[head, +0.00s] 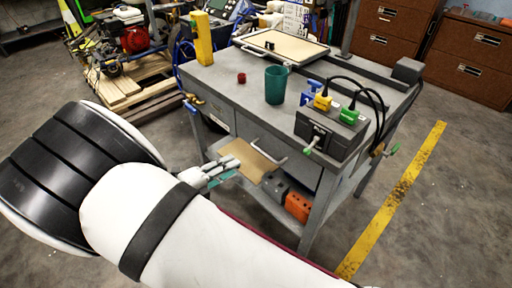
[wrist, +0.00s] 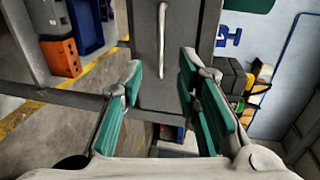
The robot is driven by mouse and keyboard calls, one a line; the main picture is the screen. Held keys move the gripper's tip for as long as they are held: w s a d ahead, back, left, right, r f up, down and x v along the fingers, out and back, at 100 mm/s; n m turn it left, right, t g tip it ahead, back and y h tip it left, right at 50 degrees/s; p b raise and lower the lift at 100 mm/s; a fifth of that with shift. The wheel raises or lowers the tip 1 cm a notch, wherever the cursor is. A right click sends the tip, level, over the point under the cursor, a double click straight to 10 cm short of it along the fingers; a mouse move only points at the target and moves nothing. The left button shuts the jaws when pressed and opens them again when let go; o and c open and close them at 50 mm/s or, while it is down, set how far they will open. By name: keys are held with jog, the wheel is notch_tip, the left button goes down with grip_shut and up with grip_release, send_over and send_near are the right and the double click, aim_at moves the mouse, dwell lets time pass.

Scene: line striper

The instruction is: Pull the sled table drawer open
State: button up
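The grey sled table (head: 228,84) stands right of centre in the head view. A grey drawer front (wrist: 176,92) with a pale bar handle (wrist: 162,40) fills the middle of the wrist view. In the head view the bar handle (head: 270,154) sits under the tabletop, right of my gripper (head: 226,166). My gripper is open, with teal pads apart and nothing held. In the wrist view the near end of the handle lines up with the gap between the fingertips (wrist: 165,70). I cannot tell the remaining distance; no contact shows. The drawer looks shut.
On the tabletop are a teal cup (head: 275,84), a dark box with coloured plugs (head: 331,130) and a yellow block (head: 202,38). An orange box (head: 298,207) sits on the lower shelf. Table legs stand near my arm. Open floor lies right of the yellow line (head: 405,182).

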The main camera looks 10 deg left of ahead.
aim_at(262, 151)
jog(key=b+x, duration=0.2)
jog(key=x, duration=1.1)
jog(key=shift+w+d, duration=0.15)
jog(key=shift+w, duration=0.1)
jog(key=shift+c, duration=0.2)
grip_shut()
